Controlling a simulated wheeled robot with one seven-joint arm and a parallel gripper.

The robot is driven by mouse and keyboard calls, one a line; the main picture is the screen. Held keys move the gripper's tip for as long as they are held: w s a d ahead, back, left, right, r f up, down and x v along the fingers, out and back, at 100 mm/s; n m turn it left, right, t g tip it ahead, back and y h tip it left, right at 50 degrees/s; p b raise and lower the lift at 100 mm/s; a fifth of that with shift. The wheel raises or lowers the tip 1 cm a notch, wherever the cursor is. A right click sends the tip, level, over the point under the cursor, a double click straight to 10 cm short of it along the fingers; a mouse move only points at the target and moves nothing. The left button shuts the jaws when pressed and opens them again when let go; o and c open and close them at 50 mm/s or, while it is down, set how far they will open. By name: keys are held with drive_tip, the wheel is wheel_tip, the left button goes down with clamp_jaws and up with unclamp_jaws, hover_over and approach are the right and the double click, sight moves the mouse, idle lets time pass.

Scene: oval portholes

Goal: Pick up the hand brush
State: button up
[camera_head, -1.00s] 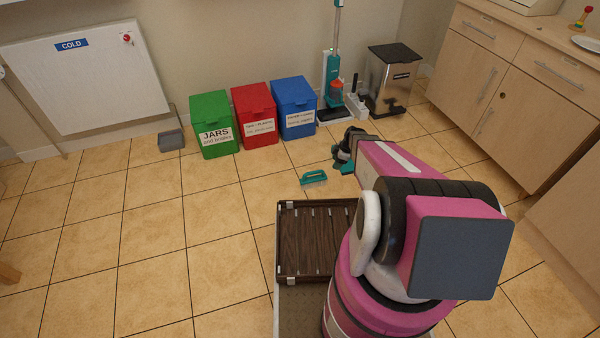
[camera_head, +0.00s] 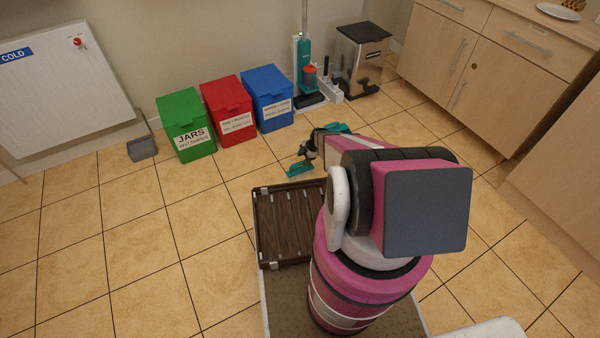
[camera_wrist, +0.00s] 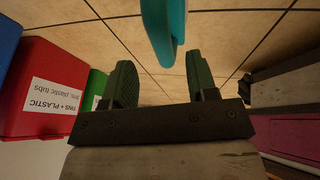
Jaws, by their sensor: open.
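The hand brush (camera_head: 299,169) is a small teal thing lying on the tiled floor, just beyond the dark tray at the front of my base. In the wrist view a teal part of it (camera_wrist: 165,30) comes down from the top edge, a little beyond the space between the two green fingers. My gripper (camera_head: 306,157) is open beside the brush, close above the floor. In the wrist view its fingers (camera_wrist: 160,68) stand apart with nothing held. Whether a finger touches the brush, I cannot tell.
Green (camera_head: 186,125), red (camera_head: 228,110) and blue (camera_head: 268,98) bins stand along the wall. Another teal thing (camera_head: 337,128) lies partly hidden behind my arm. A teal upright cleaner (camera_head: 304,75) and a metal bin (camera_head: 361,60) stand behind.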

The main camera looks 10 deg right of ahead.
sight(301, 162)
drive_tip(key=x, duration=0.5)
drive_tip(key=shift+d+f, duration=0.2)
clamp_jaws()
drive_tip(key=shift+s+r, duration=0.1)
drive_tip(key=shift+r, duration=0.1)
drive_tip(key=shift+r, duration=0.75)
wheel_tip(301, 162, up, 2)
drive_tip(key=shift+r, duration=0.1)
drive_tip(key=s+a+r, duration=0.7)
drive_tip(key=s, duration=0.2)
drive_tip(key=shift+s, duration=0.15)
